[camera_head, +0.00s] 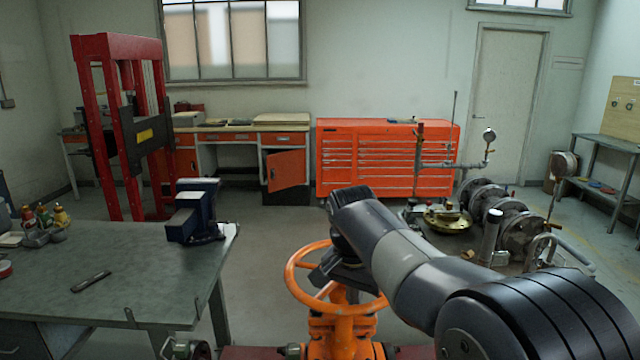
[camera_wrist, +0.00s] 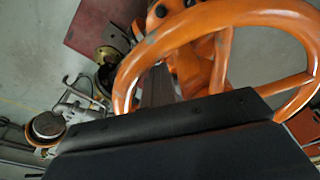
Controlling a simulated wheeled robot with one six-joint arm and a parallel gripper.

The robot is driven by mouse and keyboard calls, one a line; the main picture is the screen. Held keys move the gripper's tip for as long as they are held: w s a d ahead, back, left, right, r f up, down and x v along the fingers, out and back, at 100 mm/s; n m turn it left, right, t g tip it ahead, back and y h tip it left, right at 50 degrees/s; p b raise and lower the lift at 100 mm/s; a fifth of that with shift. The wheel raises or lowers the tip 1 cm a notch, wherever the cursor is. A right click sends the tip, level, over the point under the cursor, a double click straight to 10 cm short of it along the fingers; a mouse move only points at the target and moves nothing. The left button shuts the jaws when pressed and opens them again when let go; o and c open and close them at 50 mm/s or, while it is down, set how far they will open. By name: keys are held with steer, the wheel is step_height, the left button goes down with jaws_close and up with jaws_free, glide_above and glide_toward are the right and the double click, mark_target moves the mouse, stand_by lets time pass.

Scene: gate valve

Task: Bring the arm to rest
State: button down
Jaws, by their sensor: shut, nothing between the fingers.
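The orange gate valve (camera_head: 342,335) stands at the bottom centre of the head view with its orange handwheel (camera_head: 292,278) on top. My gripper (camera_head: 325,277) hangs from the wrist over the handwheel, and its fingers are shut with nothing between them. In the head view my arm hides the right and far parts of the wheel. In the wrist view the handwheel (camera_wrist: 185,32) arches close in front of the black gripper body, which covers the lower part of the picture. I cannot tell whether the fingers touch the wheel.
A workbench (camera_head: 130,270) with a blue vise (camera_head: 192,212) stands at the left. A red press frame (camera_head: 95,130) and an orange tool cabinet (camera_head: 385,158) stand behind. Open floor lies between.

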steer(key=a+r+p, duration=0.5)
steer(key=r+p, duration=0.2)
steer(key=p, duration=0.2)
step_height(320, 180, down, 7)
steer(key=b, duration=0.7)
steer(key=d+b, duration=0.2)
steer(key=d, duration=0.5)
steer(key=shift+w+d, duration=0.3)
steer(key=shift+w, duration=0.1)
